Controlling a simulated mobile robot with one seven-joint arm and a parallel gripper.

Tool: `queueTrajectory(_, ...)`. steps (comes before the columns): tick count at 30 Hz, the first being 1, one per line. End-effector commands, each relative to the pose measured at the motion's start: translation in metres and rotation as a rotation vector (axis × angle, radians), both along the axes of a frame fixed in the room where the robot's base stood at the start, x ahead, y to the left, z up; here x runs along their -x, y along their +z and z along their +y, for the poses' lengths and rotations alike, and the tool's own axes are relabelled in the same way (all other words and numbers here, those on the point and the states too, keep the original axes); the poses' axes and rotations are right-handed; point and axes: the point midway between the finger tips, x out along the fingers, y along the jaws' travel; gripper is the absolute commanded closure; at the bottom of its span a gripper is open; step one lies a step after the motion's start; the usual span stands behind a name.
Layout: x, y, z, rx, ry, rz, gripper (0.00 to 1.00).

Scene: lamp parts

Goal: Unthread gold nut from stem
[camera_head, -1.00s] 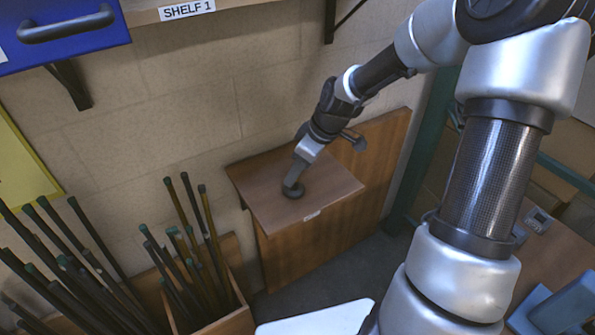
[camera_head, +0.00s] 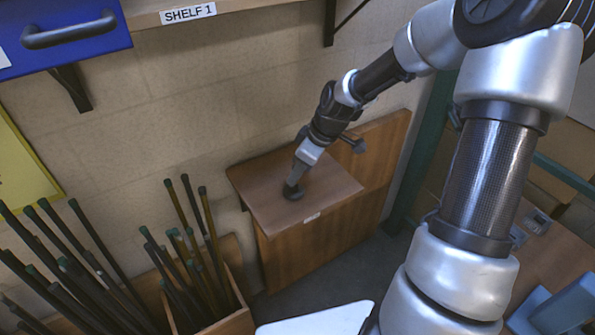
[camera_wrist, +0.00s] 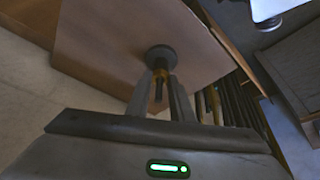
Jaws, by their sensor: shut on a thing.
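A dark stem (camera_wrist: 158,92) with a round dark base (camera_wrist: 161,54) stands on the small wooden table in the wrist view. The base also shows in the head view (camera_head: 292,192). The gold nut (camera_wrist: 160,74) is on the stem close to the base, between my fingertips. My gripper (camera_wrist: 160,78) is shut on the nut, with one finger on each side, and the stem's free end points back toward the palm. In the head view my gripper (camera_head: 294,181) comes down from above and hides the nut and stem.
The small wooden table (camera_head: 265,180) stands against the wall, with a wooden panel (camera_head: 385,150) at its right. A wooden box (camera_head: 230,322) of dark rods is at lower left. A shelf (camera_head: 235,8) and a blue drawer (camera_head: 60,50) are above. The tabletop around the base is bare.

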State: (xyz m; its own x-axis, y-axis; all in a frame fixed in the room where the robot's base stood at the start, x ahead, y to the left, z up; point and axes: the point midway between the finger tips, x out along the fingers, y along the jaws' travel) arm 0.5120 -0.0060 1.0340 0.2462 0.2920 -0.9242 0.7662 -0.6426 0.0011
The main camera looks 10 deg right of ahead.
Motion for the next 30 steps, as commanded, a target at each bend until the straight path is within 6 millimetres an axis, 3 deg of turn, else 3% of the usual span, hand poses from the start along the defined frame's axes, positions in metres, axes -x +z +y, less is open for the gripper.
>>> queueTrajectory(30, -0.0056, 0.0021, -0.0019, -0.001, 0.564, 0.0, 1.0)
